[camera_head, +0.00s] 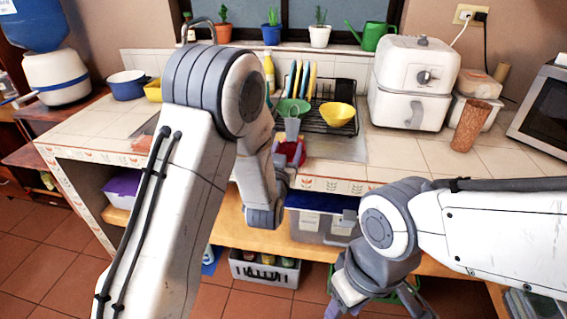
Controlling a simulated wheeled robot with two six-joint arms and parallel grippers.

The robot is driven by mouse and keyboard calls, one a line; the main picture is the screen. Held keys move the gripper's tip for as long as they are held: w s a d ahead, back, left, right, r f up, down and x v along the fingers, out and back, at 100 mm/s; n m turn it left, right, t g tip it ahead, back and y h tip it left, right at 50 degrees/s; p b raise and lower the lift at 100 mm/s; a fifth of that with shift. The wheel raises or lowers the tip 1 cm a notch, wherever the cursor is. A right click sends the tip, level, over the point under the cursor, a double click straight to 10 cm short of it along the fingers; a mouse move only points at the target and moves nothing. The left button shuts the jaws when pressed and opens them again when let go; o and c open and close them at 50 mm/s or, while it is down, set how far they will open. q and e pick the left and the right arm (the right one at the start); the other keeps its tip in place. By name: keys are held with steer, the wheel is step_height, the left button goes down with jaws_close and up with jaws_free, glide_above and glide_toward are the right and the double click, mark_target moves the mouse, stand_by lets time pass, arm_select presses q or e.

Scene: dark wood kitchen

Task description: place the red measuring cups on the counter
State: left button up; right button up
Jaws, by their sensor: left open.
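A small red object (290,153), which looks like the red measuring cups, sits at the counter's front edge by the sink in the head view. Its lower part is partly hidden by my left wrist. My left gripper (285,168) is open right by it; whether the fingers touch it I cannot tell. The tiled counter (490,158) runs across the scene. My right gripper (375,299) is low at the bottom, in front of the cabinet and well away from the red object; its fingers are partly cut off by the frame.
A dish rack (345,122) with a yellow bowl (337,114) and a green bowl (293,107) stands behind the sink. A white air fryer (412,82), a brown cup (470,126) and a microwave (545,110) are at the right. Bins fill the shelf below.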

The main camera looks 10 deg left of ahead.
arm_select(q)
steer(key=s+p, duration=0.1)
steer(key=s, duration=0.5)
